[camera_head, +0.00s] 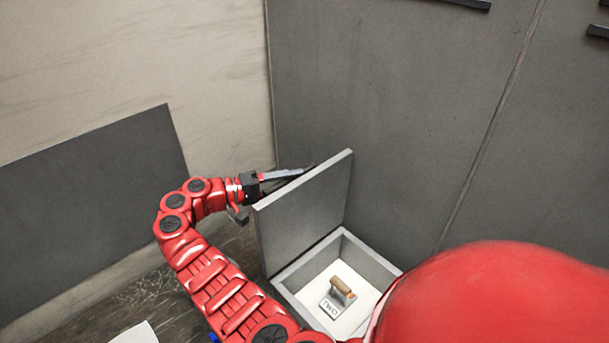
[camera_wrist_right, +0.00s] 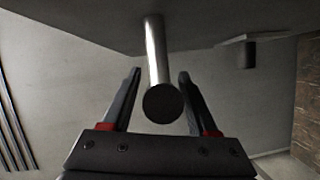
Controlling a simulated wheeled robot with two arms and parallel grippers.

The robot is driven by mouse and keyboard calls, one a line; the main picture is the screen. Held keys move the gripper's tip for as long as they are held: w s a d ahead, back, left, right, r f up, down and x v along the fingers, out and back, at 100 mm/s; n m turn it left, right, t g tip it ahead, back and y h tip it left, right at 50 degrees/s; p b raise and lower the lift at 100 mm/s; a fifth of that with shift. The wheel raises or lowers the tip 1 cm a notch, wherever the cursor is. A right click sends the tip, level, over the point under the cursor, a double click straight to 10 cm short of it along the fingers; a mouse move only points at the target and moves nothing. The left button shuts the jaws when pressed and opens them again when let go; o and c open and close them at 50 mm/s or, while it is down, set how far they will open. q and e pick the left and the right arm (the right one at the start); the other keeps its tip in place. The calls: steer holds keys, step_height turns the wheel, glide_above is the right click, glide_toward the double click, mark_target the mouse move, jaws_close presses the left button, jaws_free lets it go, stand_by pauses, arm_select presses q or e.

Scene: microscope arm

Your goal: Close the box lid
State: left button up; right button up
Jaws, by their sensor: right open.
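In the head view, a grey open box (camera_head: 366,255) stands at the lower middle, with its lid (camera_head: 305,208) raised upright on its left side. My left gripper (camera_head: 305,170) is at the lid's upper edge, on the outer side. The lid hides part of its fingers, so whether they touch it or are open is unclear. In the right wrist view, my right gripper (camera_wrist_right: 160,76) is open. A metal rod with a dark round end (camera_wrist_right: 161,102) appears between its fingers; contact is unclear.
Inside the box lies a small brown-and-grey item (camera_head: 342,290) beside a label (camera_head: 330,307). A grey cabinet (camera_head: 400,90) stands close behind the box. A dark panel (camera_head: 85,205) is at the left. My red arm blocks the lower right.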

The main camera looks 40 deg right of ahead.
steer(key=shift+a, duration=0.3)
steer(key=shift+w+a, duration=0.1)
steer(key=shift+a, duration=0.1)
steer(key=shift+c, duration=0.7)
steer(key=shift+a+r, duration=0.1)
steer(key=shift+c, duration=1.1)
steer(key=shift+d, duration=0.2)
jaws_close()
